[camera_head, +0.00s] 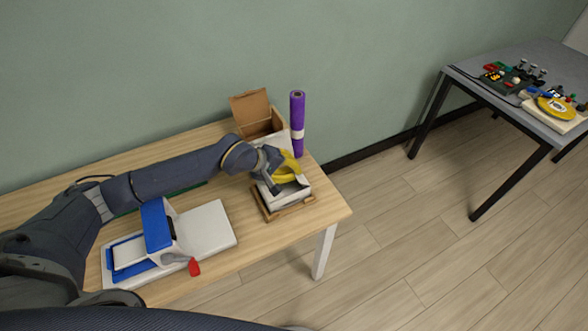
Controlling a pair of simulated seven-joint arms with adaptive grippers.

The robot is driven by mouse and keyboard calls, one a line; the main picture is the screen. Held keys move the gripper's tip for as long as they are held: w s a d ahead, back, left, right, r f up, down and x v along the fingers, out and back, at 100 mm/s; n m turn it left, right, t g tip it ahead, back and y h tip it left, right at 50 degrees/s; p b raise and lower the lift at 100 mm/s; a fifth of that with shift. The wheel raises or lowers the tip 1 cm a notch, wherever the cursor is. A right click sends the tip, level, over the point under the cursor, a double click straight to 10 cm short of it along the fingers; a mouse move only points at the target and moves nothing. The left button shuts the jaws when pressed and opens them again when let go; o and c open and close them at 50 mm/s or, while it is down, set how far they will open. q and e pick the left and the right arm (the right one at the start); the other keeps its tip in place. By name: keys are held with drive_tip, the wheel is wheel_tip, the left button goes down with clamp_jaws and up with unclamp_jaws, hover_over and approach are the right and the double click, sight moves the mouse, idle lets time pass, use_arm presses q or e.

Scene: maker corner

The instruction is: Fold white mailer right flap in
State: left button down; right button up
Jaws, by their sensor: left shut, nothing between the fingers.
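The white mailer (293,191) is a small white box near the right end of the wooden table. It sits in a low wooden frame (288,210). My left gripper (276,187) is shut and empty, with its fingers down at the mailer's upper left part. The gripper hides much of the mailer's top, so I cannot tell how each flap stands or whether the fingers touch one. A yellow curved piece (288,168) shows by the gripper, over the mailer's back side; what it is is unclear. My right gripper is not in view.
An open brown cardboard box (250,110) and a purple roll (297,115) stand behind the mailer. A blue and white device with a red handle (194,267) lies at the front left. The table's right edge is close. A second table (505,70) with tools stands far right.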

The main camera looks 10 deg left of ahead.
use_arm(q)
drive_tip(key=shift+s+a+f+t+h, duration=0.15)
drive_tip(key=shift+f+t+h, duration=0.1)
drive_tip(key=shift+t+h, duration=0.25)
drive_tip(key=c, duration=1.7)
unclamp_jaws()
drive_tip(key=v, duration=1.2)
